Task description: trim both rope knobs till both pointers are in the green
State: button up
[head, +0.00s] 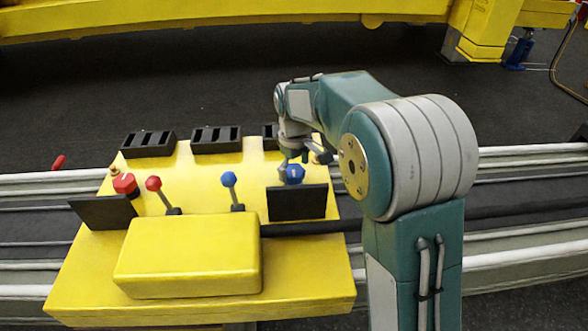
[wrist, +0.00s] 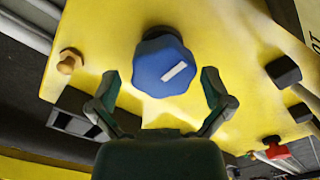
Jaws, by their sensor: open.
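The blue knob (head: 294,173) sits on the right of the yellow console in the head view. In the wrist view the blue knob (wrist: 163,62) is large, with a white mark slanting up to the right. My gripper (head: 290,160) is just above and behind this knob in the head view. In the wrist view my gripper (wrist: 160,85) is open, one finger on each lower side of the knob, with gaps showing. The red knob (head: 125,183) is at the console's left, away from my gripper. No pointers or green zones show; the two dark panels hide whatever faces away.
Dark panels (head: 103,212) and (head: 297,202) stand near the knobs. A red lever (head: 153,184) and a blue lever (head: 229,180) rise between them. Slotted black boxes (head: 216,139) line the back edge. A brass-coloured peg (wrist: 70,61) stands left of the blue knob in the wrist view.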

jog(key=shift+a+f, duration=0.2)
jog(key=c, duration=0.9)
jog(key=shift+f+m, duration=0.1)
jog(key=shift+m, duration=0.2)
jog(key=m, duration=0.2)
jog(key=shift+m, duration=0.4)
jog(key=m, duration=0.4)
jog(key=shift+s+d+m, duration=0.1)
jog(key=shift+m, duration=0.2)
jog(key=m, duration=0.4)
jog(key=shift+m, duration=1.9)
